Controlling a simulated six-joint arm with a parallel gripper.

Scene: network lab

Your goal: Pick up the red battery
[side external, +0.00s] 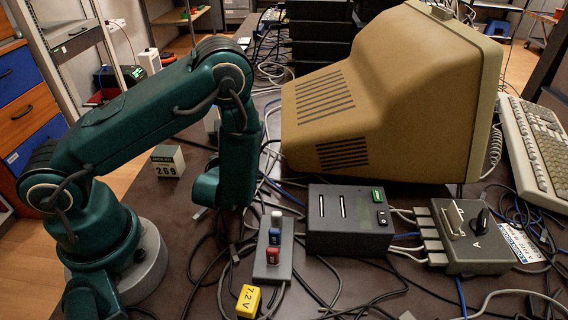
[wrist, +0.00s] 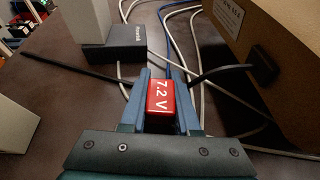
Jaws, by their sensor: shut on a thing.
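The red battery (wrist: 161,98), marked 7.2 V, is in the wrist view between the fingers of my gripper (wrist: 163,84). The fingers are shut on its two sides. In the side view my gripper (side external: 203,200) points down over the dark table, left of the monitor. The red battery cannot be made out there; the arm seems to hide it. I cannot tell whether the battery touches the table.
A yellow 7.2 V battery (side external: 248,301) lies at the front. Behind it stand a strip with coloured rockers (side external: 272,262), a slotted dark box (side external: 348,238) and a grey switch box (side external: 478,255). A beige monitor (side external: 375,95) fills the back. Loose cables cross the table. A numbered block (side external: 168,161) stands left.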

